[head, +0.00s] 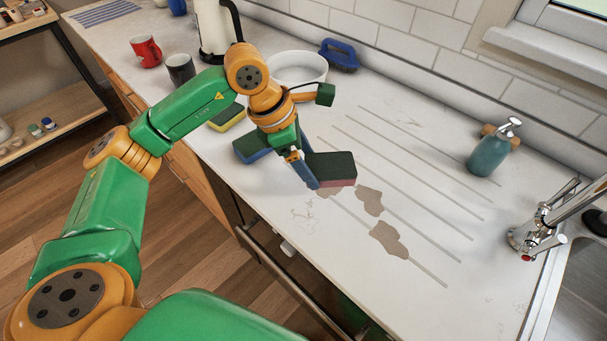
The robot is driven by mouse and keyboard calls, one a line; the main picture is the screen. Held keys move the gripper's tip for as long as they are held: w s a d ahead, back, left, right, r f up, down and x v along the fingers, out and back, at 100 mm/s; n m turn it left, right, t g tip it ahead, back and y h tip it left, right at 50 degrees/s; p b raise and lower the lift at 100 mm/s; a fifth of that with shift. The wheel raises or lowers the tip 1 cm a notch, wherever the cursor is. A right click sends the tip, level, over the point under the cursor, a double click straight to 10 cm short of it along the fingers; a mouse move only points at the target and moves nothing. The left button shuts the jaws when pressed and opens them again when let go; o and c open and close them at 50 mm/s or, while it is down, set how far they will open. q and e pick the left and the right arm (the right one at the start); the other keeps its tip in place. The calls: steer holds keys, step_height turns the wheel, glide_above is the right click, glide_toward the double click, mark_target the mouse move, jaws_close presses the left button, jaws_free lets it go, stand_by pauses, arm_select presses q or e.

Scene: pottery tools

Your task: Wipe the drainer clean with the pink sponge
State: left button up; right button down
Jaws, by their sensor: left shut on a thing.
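The pink sponge (335,168), with a dark green top and a pink lower edge, is in my left gripper (308,172). The gripper is shut on its left end and covers part of it. The drainer (430,200) is the grooved part of the white counter, with several long grey lines. Brown stains lie on it: one (388,240) in front, one (369,201) behind it, and a smaller one (328,192) partly under the sponge. I cannot tell whether the sponge touches the surface. My right gripper is not in view.
A blue sponge (252,150) and a yellow sponge (230,118) lie left of the gripper. A white bowl (298,68) and a blue brush (340,54) stand behind. A teal soap dispenser (488,153), the tap (530,236) and the sink (585,290) are at right.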

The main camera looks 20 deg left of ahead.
mark_target(308, 191)
arm_select(q)
steer(key=shift+w+n+t, duration=0.4)
steer(key=shift+w+n, duration=0.05)
steer(key=shift+n, duration=0.55)
steer(key=shift+f+y+b, duration=0.2)
steer(key=shift+y+b, duration=0.1)
step_height(308, 191, down, 5)
steer(key=b, duration=0.4)
steer(key=shift+a+f, duration=0.1)
steer(key=shift+f, duration=0.1)
steer(key=shift+w+r, duration=0.1)
steer(key=shift+f+b, duration=0.55)
steer(key=shift+f, duration=0.05)
steer(key=shift+w+a, duration=0.2)
steer(key=shift+a, duration=0.5)
steer(key=shift+w+a, duration=0.2)
steer(key=shift+a, duration=0.5)
